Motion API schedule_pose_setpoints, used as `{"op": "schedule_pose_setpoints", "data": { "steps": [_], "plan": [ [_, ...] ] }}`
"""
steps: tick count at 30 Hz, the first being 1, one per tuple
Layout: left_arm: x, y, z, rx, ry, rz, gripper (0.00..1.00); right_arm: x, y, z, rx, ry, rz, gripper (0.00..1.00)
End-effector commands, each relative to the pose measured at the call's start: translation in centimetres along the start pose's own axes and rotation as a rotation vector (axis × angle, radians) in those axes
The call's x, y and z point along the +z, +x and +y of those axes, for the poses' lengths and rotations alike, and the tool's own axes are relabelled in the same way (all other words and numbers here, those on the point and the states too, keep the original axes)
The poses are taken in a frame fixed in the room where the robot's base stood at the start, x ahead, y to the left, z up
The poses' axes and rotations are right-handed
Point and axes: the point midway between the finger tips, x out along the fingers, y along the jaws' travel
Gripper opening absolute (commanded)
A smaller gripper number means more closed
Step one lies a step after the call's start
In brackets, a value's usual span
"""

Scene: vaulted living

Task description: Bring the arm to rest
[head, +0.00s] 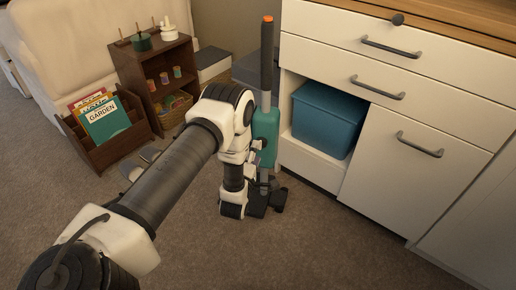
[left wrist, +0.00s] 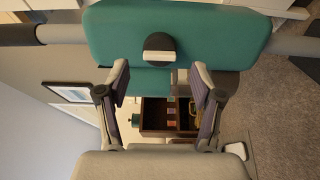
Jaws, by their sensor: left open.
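My left arm reaches in from the left of the head view, and its left gripper (head: 262,180) is low beside a teal upright vacuum-like thing (head: 266,132). In the left wrist view the left gripper (left wrist: 160,78) is open, with its two fingers apart and nothing seen held between them. The teal body (left wrist: 190,30) fills the top of that view, just beyond the fingertips, with a black and white knob (left wrist: 159,48) on it. I cannot tell whether a finger touches it. My right gripper is not in view.
A white cabinet (head: 400,165) with a blue bin (head: 325,118) in its open bay stands close on the right. A brown shelf (head: 150,70) and a book rack (head: 105,150) stand at the back left. The carpet (head: 320,250) in front is clear.

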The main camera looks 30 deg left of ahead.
Motion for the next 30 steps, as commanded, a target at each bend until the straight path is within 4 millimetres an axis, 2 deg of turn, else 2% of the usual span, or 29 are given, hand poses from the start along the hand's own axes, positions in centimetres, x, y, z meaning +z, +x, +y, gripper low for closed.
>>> {"op": "schedule_pose_setpoints", "data": {
  "steps": [3, 7, 23, 25, 26, 27, 28, 30],
  "plan": [
    [0.0, -2.5, -0.1, -0.005, 0.0, -0.001, 0.66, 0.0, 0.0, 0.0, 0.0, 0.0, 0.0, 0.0],
    [0.1, -4.1, -0.1, -0.001, 0.0, -0.002, 0.66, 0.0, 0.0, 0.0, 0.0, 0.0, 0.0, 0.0],
    [0.1, -4.3, 0.1, 0.002, 0.0, -0.001, 0.66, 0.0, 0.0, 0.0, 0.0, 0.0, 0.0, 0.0],
    [0.6, -3.9, 0.7, 0.014, -0.004, -0.01, 0.66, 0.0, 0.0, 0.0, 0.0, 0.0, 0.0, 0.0],
    [1.3, -3.8, 1.2, 0.02, -0.006, -0.021, 0.66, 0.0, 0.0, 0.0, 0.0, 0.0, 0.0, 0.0],
    [2.6, -4.4, 1.8, -0.001, -0.007, -0.048, 0.66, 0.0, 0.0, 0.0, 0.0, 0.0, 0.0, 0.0],
    [3.5, -5.5, 1.2, -0.063, 0.002, -0.073, 0.66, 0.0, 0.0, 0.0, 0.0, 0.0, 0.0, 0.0],
    [5.0, -8.6, -1.7, -0.276, 0.148, -0.138, 0.66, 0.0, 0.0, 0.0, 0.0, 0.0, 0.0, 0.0]
  ]
}}
